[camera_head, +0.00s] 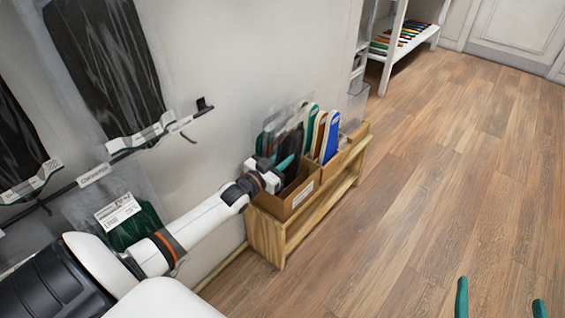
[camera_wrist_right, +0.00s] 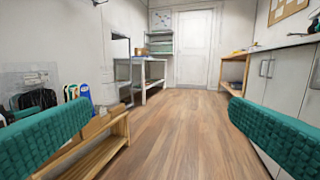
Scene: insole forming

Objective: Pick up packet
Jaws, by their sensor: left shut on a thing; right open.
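My left gripper (camera_head: 283,163) is at the cardboard box on the low wooden bench, its teal fingers shut on a packet. The packet (camera_head: 272,128) looks like a clear plastic bag rising above the box; its lower part is hidden by the gripper and the box. In the right wrist view a clear packet with something black in it (camera_wrist_right: 38,98) shows at the left. My right gripper (camera_head: 500,303) is open and empty over the floor; its two teal fingers (camera_wrist_right: 150,130) are wide apart in the wrist view.
Clear packets with dark insoles (camera_head: 105,65) hang from a wall rail at left. The wooden floor (camera_head: 430,180) at right is free.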

